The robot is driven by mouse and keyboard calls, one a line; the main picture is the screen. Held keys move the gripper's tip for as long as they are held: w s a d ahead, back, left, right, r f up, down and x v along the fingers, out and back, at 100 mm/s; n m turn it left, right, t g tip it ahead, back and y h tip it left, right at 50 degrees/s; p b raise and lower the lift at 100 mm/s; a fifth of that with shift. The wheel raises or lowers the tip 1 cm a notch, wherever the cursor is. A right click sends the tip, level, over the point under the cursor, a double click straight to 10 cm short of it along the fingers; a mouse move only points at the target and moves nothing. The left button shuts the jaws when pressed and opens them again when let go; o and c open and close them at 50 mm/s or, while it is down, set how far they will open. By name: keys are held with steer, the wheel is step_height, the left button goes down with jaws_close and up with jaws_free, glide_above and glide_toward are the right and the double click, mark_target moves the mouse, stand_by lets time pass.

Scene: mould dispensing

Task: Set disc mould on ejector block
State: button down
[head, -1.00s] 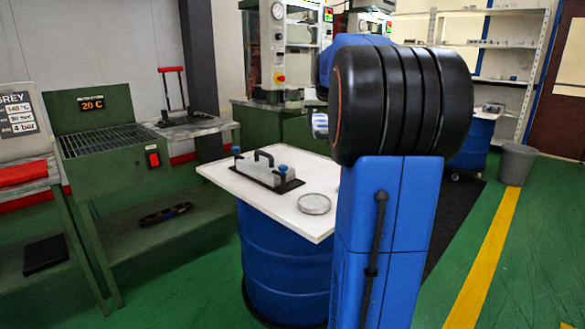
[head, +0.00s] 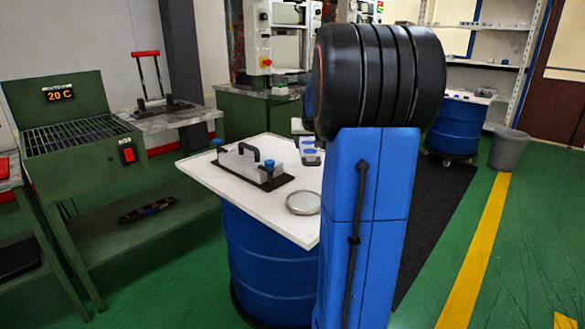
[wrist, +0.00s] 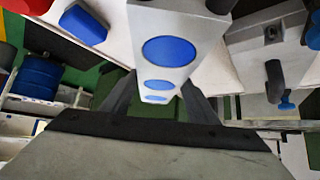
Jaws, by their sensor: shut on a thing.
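The disc mould (head: 311,153), a light grey block with blue ovals on its face, shows at the left edge of my arm, over or on the far right of the white tabletop; I cannot tell if it touches. In the wrist view the mould (wrist: 160,22) sits between the dark fingers of my gripper (wrist: 160,100), which is shut on it. My arm hides the gripper in the head view. A grey block with a black handle (head: 248,163) stands on a black plate with blue knobs on the tabletop. I cannot tell whether it is the ejector block.
The white tabletop (head: 215,175) rests on a blue drum (head: 265,265). A round grey dish (head: 303,202) lies near its front edge. A green heater (head: 70,125) reading 20 C and a red-handled fixture (head: 150,80) stand left. A grey bin (head: 508,149) stands far right.

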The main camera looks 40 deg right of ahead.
mark_target(307, 173)
steer(key=shift+f, duration=4.35)
steer(key=shift+f, duration=0.1)
steer(key=c, duration=0.7)
jaws_free()
steer(key=shift+f, duration=0.1)
